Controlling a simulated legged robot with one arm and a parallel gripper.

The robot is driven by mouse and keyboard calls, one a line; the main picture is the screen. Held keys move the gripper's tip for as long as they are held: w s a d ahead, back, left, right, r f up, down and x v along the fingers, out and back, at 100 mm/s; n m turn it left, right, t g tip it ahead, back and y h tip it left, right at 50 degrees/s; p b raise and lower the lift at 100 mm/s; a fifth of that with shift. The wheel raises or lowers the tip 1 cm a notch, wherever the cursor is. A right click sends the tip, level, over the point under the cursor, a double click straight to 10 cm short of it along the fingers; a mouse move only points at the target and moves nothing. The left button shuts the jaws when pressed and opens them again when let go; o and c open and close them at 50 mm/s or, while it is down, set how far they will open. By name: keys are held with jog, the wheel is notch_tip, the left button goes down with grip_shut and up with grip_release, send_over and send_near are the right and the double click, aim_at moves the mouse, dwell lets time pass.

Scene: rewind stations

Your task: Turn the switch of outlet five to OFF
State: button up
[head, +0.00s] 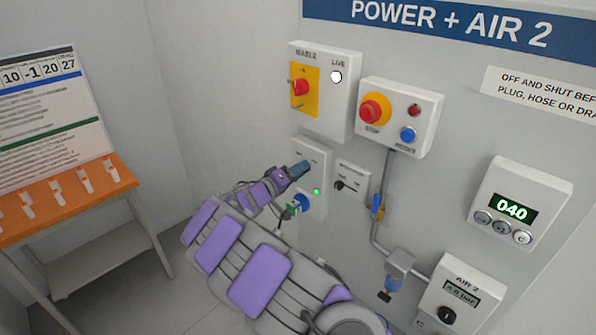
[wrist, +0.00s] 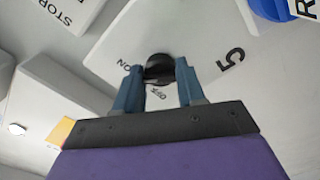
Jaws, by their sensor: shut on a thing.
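The outlet five switch is a black round knob (wrist: 158,68) on a white box (wrist: 118,45) marked 5, with ON and OFF printed beside the knob in the wrist view. My gripper (wrist: 158,88) has its two blue fingers on either side of the knob and is shut on it. In the head view my gripper (head: 299,169) reaches the upper part of the outlet box (head: 313,153), and its fingers hide the knob there.
Close around are the yellow-plated red switch box (head: 326,118), the emergency stop box (head: 425,110) and a small switch plate (head: 353,178). A conduit (head: 387,170) runs down to the right. An orange-topped table (head: 120,178) stands at the left.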

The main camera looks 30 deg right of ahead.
jog(key=n+p, duration=0.4)
jog(key=n, duration=0.4)
jog(key=shift+f+n+p, duration=0.1)
jog(key=shift+n+p, duration=0.25)
jog(key=shift+n, duration=0.05)
jog(key=n+p, duration=0.2)
jog(key=n, duration=0.2)
jog(key=shift+n+p, duration=1.1)
jog(key=shift+n, duration=0.7)
jog(key=o, duration=1)
